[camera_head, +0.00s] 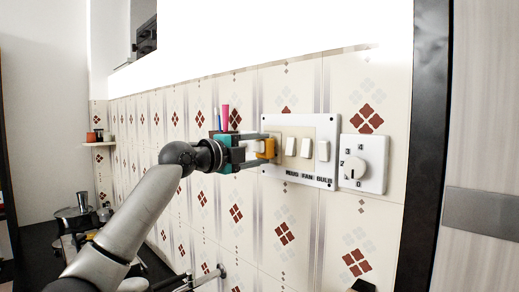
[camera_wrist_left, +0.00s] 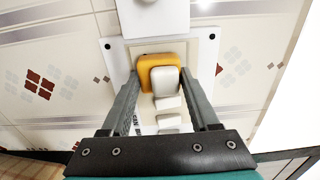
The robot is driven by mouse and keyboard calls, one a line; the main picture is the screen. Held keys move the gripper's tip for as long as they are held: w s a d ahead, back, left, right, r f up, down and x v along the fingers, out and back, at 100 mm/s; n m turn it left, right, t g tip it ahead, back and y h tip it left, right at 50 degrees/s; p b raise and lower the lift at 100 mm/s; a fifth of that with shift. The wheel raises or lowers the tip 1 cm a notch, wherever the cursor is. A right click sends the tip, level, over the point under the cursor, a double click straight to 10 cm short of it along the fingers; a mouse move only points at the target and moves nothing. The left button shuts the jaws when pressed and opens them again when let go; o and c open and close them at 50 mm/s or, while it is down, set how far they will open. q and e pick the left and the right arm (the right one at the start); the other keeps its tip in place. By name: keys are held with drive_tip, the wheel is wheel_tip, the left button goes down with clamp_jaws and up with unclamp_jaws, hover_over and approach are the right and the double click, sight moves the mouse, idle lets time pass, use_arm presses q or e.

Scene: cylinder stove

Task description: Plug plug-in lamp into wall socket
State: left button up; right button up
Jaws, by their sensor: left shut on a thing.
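The plug-in lamp, an orange block (camera_head: 267,147), is between the fingers of my left gripper (camera_head: 268,151), which is shut on it. It is at the left end of the white switch panel (camera_head: 328,124). In the left wrist view the orange lamp (camera_wrist_left: 146,68) lies between the fingertips of the left gripper (camera_wrist_left: 160,74), over one end of the panel (camera_wrist_left: 117,60). The wall socket is not clearly visible; the lamp and fingers cover that part. I cannot tell whether the lamp touches the panel.
White switches (camera_head: 305,148) sit right of the lamp on the panel. A white dial box (camera_head: 364,164) is farther right. A dark vertical frame (camera_head: 428,140) bounds the tiled wall. Metal pots (camera_head: 74,218) stand at lower left, and a small shelf (camera_head: 97,144) is at far left.

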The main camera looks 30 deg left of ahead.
use_arm(q)
drive_tip(key=shift+w+d+r+p, duration=0.1)
drive_tip(key=shift+w+d+p, duration=0.05)
drive_tip(key=shift+w+p, duration=0.3)
idle(0.5)
drive_tip(key=o, duration=1.3)
drive_tip(key=shift+o, duration=0.2)
drive_tip(key=b+v, duration=0.6)
drive_tip(key=v, duration=0.9)
drive_tip(key=shift+s, duration=0.1)
